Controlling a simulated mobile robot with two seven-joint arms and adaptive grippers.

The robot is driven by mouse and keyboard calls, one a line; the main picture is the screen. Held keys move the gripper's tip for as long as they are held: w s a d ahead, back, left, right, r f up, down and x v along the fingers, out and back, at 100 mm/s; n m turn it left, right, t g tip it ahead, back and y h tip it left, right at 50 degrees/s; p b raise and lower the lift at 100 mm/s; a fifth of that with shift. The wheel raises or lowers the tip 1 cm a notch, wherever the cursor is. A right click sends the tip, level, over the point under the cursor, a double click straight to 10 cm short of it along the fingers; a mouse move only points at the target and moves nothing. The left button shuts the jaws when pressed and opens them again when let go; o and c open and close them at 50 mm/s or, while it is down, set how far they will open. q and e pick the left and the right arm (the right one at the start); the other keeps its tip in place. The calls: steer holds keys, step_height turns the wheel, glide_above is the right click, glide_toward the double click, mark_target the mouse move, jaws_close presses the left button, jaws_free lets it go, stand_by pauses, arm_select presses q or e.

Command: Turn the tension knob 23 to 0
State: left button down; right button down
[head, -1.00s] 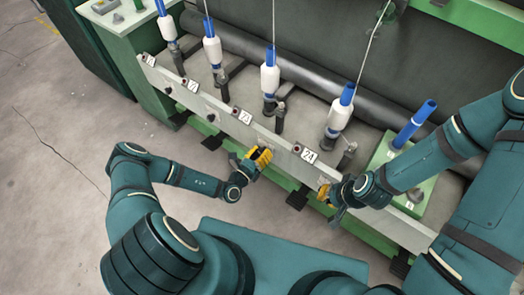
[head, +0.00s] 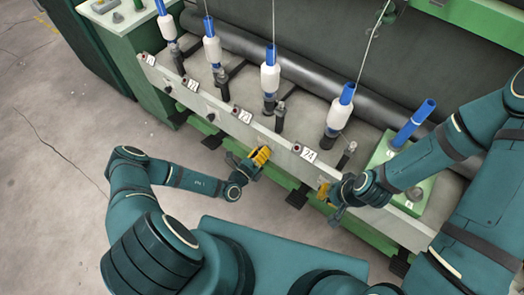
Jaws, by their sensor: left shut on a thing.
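The label 23 (head: 243,116) is on the pale front rail (head: 275,143) of the spinning frame. My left gripper (head: 260,155), with yellow fingers, is at the rail just right of and below this label, shut on what appears to be the tension knob 23. The fingers hide the knob, so its pointer and scale cannot be read. My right gripper (head: 323,191) is at the rail below and right of the label 24 (head: 308,154). Its fingers are small and partly hidden by its own wrist, so I cannot tell whether they are open.
White bobbins on blue tubes, such as the one (head: 270,78) above label 23, stand behind the rail. A bare blue tube (head: 414,122) stands on a green box at right. A dark roller (head: 310,98) runs behind. Concrete floor (head: 75,190) is clear at left.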

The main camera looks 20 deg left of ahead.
arm_select(q)
steer(key=c, duration=0.6)
jaws_free()
steer(key=shift+d, duration=0.1)
steer(key=v, duration=1.2)
